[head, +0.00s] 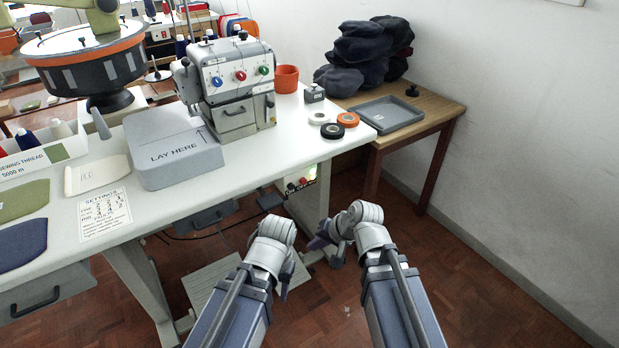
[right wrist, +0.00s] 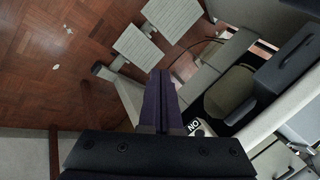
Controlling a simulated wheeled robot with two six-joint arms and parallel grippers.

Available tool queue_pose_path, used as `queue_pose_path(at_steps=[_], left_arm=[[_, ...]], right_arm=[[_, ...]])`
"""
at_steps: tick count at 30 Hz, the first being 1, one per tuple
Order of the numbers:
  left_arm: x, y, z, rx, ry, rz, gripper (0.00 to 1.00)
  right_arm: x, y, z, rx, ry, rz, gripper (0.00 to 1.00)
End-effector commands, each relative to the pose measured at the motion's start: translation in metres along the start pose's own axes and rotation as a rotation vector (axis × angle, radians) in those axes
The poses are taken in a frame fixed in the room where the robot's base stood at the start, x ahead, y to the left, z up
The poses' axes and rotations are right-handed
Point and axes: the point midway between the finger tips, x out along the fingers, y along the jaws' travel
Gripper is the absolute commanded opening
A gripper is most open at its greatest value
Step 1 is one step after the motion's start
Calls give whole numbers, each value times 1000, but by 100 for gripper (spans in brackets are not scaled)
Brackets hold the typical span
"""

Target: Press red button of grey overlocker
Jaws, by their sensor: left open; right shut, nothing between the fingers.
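The grey overlocker (head: 228,90) stands on the white table, with blue, red (head: 240,76) and green dials on its front. Below the table edge, a small switch box (head: 300,184) shows a red spot (head: 303,181) and dark parts, too small to make out well. My right gripper (head: 318,241) is shut and empty, below and apart from the switch box.
The white table (head: 285,150) holds a grey LAY HERE block (head: 172,148), an orange pot (head: 287,78) and tape rolls. A wooden table (head: 440,98) with a grey tray (head: 390,114) and dark caps stands to the right. Pedal plates (right wrist: 173,18) lie below; the floor at right is clear.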

Motion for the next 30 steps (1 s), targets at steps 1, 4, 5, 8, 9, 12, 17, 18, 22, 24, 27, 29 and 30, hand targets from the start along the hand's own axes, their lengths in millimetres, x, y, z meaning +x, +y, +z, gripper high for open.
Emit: queue_pose_path(at_steps=[1, 4, 5, 8, 9, 12, 17, 18, 22, 24, 27, 29, 30], left_arm=[[-9, -1, 0, 0, 0, 1, 50], [-15, -1, 1, -1, 0, 2, 50], [-17, -1, 1, -1, 0, 2, 50], [-20, -2, 1, -1, 0, 3, 50], [-22, -2, 1, -1, 0, 3, 50], [-23, -2, 1, -1, 0, 3, 50], [-23, -2, 1, -1, 0, 4, 50], [-23, -2, 1, -1, 0, 4, 50], [-23, -2, 1, -1, 0, 4, 50], [-22, -2, 1, -1, 0, 4, 50], [-19, -1, 1, -1, 0, 4, 50], [-15, -1, 1, -1, 0, 4, 50], [-12, 0, 1, -1, 0, 4, 50]], right_arm=[[-15, -5, -22, 95, 54, -68, 0], [-36, -12, -60, 269, 150, -200, 0], [-43, -12, -70, 313, 174, -234, 0], [-62, -13, -96, 436, 238, -328, 0], [-68, -12, -104, 472, 258, -356, 0], [-78, -11, -116, 534, 288, -403, 0], [-83, -10, -122, 563, 302, -427, 0], [-82, -10, -122, 563, 302, -427, 0], [-82, -10, -122, 561, 301, -425, 0], [-82, -10, -122, 560, 300, -424, 0], [-77, -11, -124, 559, 300, -424, 0], [-70, -12, -126, 557, 299, -423, 0], [-64, -14, -128, 556, 298, -423, 0]])
